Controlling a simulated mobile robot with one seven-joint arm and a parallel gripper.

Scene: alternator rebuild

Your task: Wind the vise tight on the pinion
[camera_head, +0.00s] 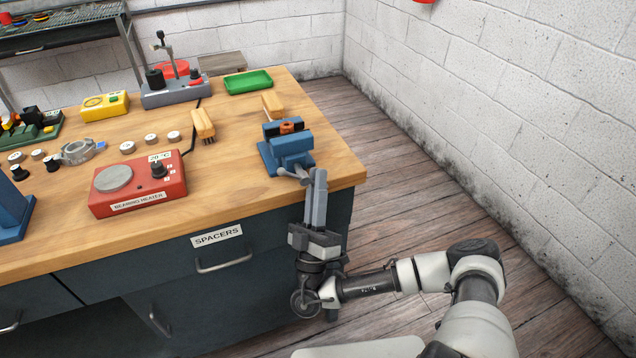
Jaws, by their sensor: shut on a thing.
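The blue vise (287,152) stands near the right front corner of the wooden bench. The pinion (288,127), a small orange-brown part, sits between the vise's dark jaws. The view is too small to tell whether both jaws touch it. The grey vise handle (291,174) sticks out at the front of the vise, toward the bench edge. My gripper (317,174) reaches up from below the bench edge, its long grey fingers together at the right end of the handle. It is shut on the handle; the fingertips hide that end.
A red bearing heater (137,184) stands left of the vise. A wooden brush (203,124) and a green tray (248,82) lie behind. The bench front has a drawer labelled spacers (217,237). The floor at right is clear up to the white wall.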

